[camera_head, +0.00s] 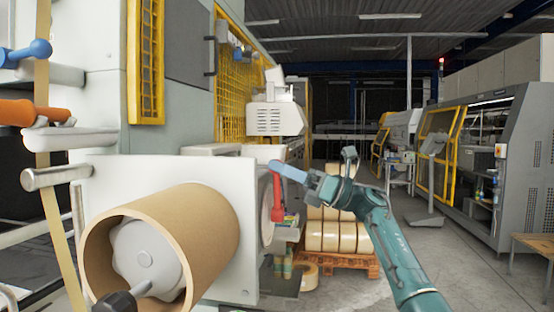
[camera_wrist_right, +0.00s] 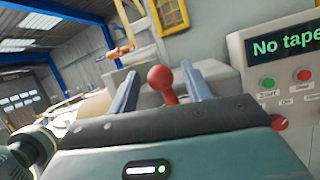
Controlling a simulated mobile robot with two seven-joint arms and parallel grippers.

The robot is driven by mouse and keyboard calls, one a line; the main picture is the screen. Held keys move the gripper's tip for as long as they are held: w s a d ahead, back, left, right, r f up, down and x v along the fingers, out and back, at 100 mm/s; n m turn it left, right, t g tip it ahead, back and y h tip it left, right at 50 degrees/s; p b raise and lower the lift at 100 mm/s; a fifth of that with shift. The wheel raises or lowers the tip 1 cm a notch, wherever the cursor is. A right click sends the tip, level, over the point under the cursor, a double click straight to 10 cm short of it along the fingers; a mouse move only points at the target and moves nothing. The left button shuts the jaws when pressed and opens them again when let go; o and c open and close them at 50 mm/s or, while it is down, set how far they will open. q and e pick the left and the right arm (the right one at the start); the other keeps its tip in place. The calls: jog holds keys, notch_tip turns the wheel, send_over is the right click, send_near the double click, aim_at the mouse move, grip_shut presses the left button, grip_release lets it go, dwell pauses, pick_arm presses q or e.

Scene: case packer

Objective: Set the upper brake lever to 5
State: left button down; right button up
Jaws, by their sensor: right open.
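A red lever (camera_head: 278,195) stands upright beside the white machine panel, right of the big cardboard roll. Its red ball knob (camera_wrist_right: 162,79) shows in the right wrist view. My right gripper (camera_head: 281,168) reaches in from the right at the height of the lever's top. In the right wrist view my right gripper (camera_wrist_right: 160,74) is open, with one finger on each side of the knob and visible gaps between. The lever's scale and numbers do not show. My left gripper is not in view.
The white machine panel (camera_head: 245,200) carries a large cardboard roll (camera_head: 195,230) at the front. Tape rolls on an orange pallet (camera_head: 340,258) lie behind my right arm. Open floor lies to the right.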

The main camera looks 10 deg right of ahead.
jog(key=shift+w+a+r, duration=0.15)
jog(key=shift+a+r, duration=0.1)
jog(key=shift+a, duration=0.4)
jog(key=shift+c, duration=0.4)
grip_shut()
